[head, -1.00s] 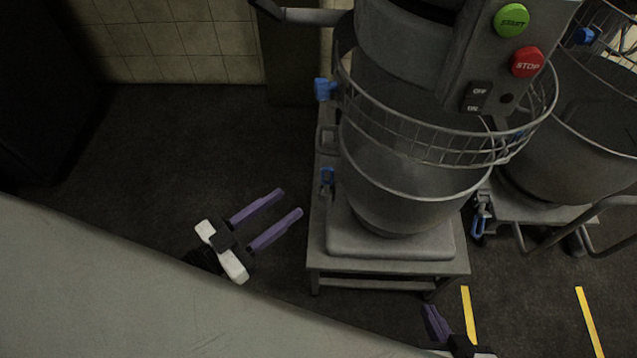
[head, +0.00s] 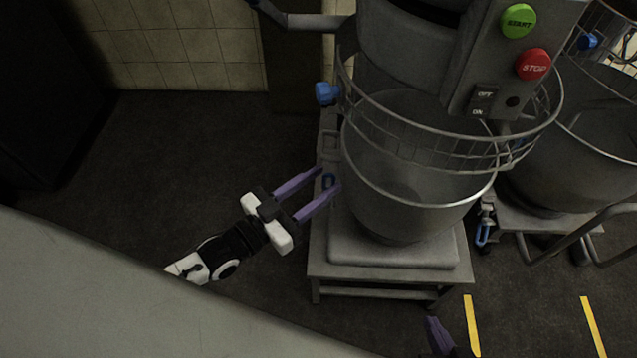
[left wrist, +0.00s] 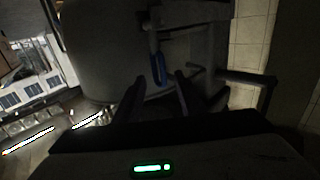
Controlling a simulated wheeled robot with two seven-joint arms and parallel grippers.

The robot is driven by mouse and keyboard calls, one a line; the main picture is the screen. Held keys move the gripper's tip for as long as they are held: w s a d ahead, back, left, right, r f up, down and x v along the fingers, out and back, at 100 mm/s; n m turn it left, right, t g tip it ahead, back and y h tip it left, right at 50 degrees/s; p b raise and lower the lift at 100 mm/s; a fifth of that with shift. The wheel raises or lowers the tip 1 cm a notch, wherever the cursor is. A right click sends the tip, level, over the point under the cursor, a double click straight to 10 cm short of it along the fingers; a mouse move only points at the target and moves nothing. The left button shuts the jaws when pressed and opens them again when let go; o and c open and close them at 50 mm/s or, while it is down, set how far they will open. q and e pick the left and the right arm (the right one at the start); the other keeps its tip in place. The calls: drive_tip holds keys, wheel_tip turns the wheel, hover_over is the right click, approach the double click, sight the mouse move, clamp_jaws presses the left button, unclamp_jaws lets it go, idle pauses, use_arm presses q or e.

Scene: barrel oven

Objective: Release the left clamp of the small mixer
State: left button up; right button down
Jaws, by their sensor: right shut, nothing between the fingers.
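The small mixer (head: 405,170) stands on a low grey stand, with its steel bowl under a wire guard. Its left clamp has a blue handle (head: 328,181) low on the bowl's left side. My left gripper (head: 330,179) is open, its purple fingers reaching toward the blue handle from the left. In the left wrist view, the blue handle (left wrist: 158,70) hangs between and just beyond the two dark fingertips. I see no contact with it. My right gripper (head: 437,335) shows only as a purple finger tip at the bottom edge; it is shut and empty.
A blue knob (head: 326,93) sticks out on the mixer's left, above the clamp. A larger mixer with a bowl (head: 575,150) stands close on the right. The dark floor (head: 180,160) on the left is clear. A pale surface (head: 90,290) fills the lower left.

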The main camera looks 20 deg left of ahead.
use_arm(q)
clamp_jaws()
drive_tip(key=shift+f, duration=0.1)
